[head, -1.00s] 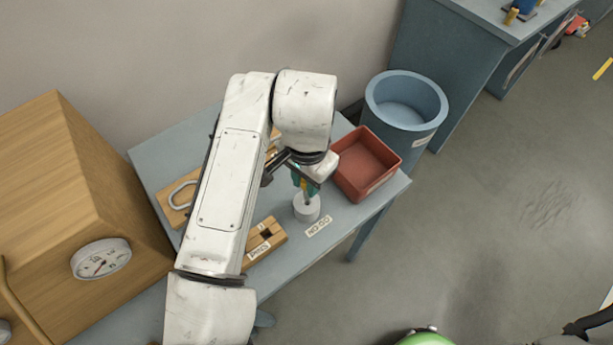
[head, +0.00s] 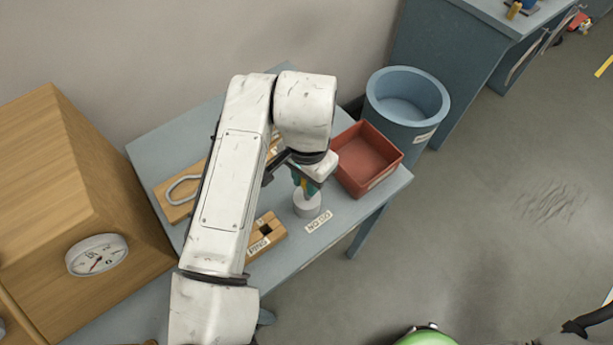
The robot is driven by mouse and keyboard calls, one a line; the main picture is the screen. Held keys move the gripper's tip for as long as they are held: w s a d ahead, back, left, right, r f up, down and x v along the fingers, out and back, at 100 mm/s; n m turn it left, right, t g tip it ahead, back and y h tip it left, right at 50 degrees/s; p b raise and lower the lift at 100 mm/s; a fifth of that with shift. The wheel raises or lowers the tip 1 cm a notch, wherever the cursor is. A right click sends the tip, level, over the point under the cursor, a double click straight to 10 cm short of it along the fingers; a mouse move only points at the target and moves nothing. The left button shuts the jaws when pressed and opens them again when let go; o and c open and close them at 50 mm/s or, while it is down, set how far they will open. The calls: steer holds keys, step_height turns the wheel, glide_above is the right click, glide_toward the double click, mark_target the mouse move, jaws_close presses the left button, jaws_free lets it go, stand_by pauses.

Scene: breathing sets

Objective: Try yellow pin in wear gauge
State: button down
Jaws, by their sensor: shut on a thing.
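My gripper (head: 306,183) is shut on the yellow pin (head: 304,185), with its teal fingertips around it. Only a small part of the pin shows between the fingers. The gripper is directly over a short pale grey cylinder, which looks like the wear gauge (head: 307,208), beside a "NO GO" label (head: 318,222) on the table. The pin's lower end is at the gauge's top; I cannot tell how far it is inside the hole, as the fingers cover much of it.
A wooden pin block (head: 266,238) stands left of the gauge. A red tray (head: 371,163) is at right, with a blue bin (head: 407,105) beyond the table. A wooden board with a metal loop (head: 181,189) lies at left. A wooden cabinet with a dial (head: 97,255) is further left.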

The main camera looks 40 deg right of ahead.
steer(key=shift+f+b, duration=0.35)
steer(key=shift+f, duration=0.1)
stand_by(0.3)
steer(key=shift+r, duration=0.15)
stand_by(0.5)
steer(key=shift+r+p, duration=1.8)
steer(key=shift+r, duration=0.2)
